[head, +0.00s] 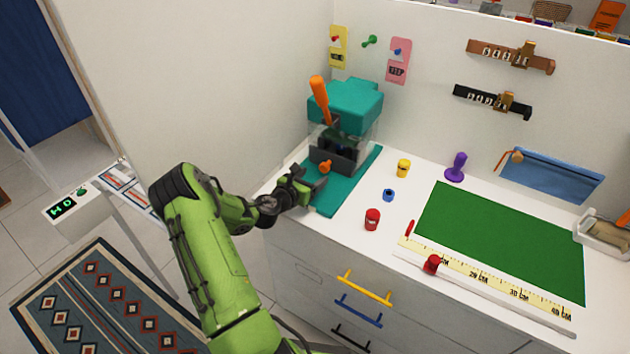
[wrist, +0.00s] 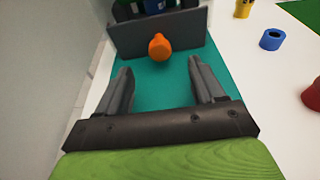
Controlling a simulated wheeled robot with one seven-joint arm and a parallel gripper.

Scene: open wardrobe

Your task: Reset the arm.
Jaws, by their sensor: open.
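My green arm reaches in from the bottom of the head view, and my gripper (head: 308,187) is at the front left of the white counter. It is over the near part of a teal mat. In the wrist view my gripper (wrist: 163,90) has its two dark fingers spread wide apart with nothing between them. An orange knob (wrist: 159,47) on a dark grey front plate (wrist: 185,35) lies just beyond the fingertips, apart from them. In the head view this knob (head: 325,167) is on the front of a teal machine (head: 345,104) with an orange lever (head: 319,90).
Right of the mat (head: 360,172) stand a yellow container (head: 403,168), a blue ring-shaped piece (head: 388,195) and a red container (head: 372,219). A green board (head: 500,240) with a ruler lies further right. A white wall (head: 240,80) rises close on the left.

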